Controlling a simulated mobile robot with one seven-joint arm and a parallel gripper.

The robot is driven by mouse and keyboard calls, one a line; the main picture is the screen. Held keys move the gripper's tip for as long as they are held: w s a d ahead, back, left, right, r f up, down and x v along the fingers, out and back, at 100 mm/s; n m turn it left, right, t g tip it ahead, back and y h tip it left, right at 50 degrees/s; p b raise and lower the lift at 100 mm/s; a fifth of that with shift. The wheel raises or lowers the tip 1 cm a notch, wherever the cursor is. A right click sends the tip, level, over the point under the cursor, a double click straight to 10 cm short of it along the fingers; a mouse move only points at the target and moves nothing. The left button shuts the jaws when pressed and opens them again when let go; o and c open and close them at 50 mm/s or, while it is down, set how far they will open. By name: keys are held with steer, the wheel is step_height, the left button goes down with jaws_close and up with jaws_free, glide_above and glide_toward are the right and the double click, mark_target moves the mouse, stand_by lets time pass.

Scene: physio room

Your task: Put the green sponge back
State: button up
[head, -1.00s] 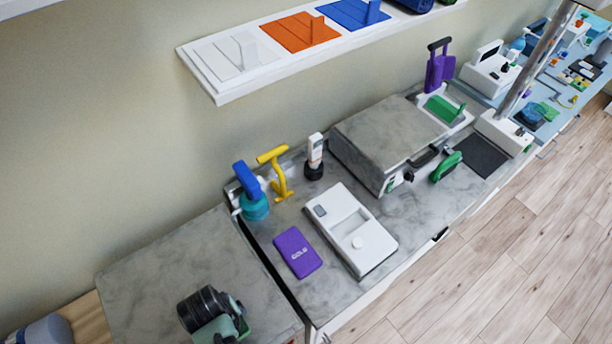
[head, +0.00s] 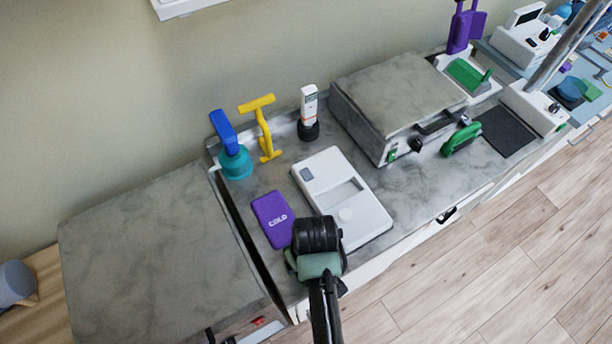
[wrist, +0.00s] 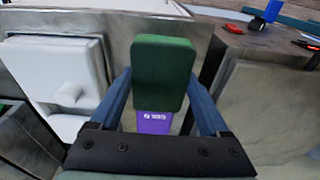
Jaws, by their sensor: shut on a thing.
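The green sponge (wrist: 163,72) is between the two blue fingers of my gripper (wrist: 160,78) in the wrist view. My gripper is shut on it, and it is held up above the counter. In the head view my gripper (head: 318,245) is over the front edge of the marble counter (head: 405,190), just right of the purple cold pack (head: 271,219) and in front of the white device (head: 372,218). The sponge is hidden beneath my gripper in the head view. The cold pack also shows beyond the sponge in the wrist view (wrist: 153,123).
A blue-and-teal bottle (head: 234,160), a yellow tool (head: 264,130) and an upright white handheld (head: 309,108) stand along the wall. A marble-topped box (head: 398,90) is to the right. The left marble worktop (head: 150,250) is mostly bare.

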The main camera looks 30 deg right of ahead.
steer(key=shift+f, duration=2.8)
steer(key=shift+f, duration=0.15)
steer(key=o, duration=1)
steer(key=shift+o, duration=0.2)
